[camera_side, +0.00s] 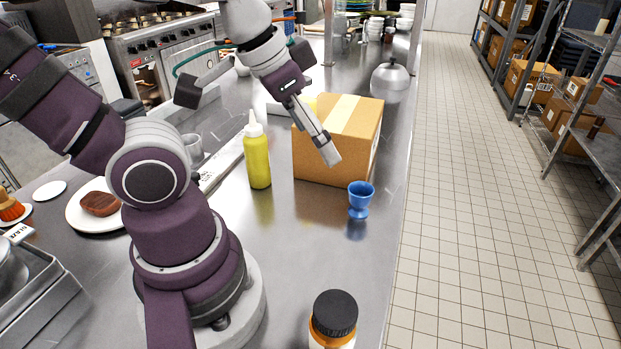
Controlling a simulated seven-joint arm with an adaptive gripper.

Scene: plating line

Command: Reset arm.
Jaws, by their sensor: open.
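My gripper (318,133) is in the upper middle of the side view. It hangs in front of a cardboard box (352,170) on the steel counter, with its fingertips pointing down and to the right. It holds nothing that I can see. A yellow squeeze bottle (257,158) stands upright to the left of the box.
A plate (77,222) with a brown piece of meat (100,203) lies left of my base. A black-lidded jar (334,318) stands at the front. A metal dome (389,83) is behind the box. The counter between egg cup and jar is clear.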

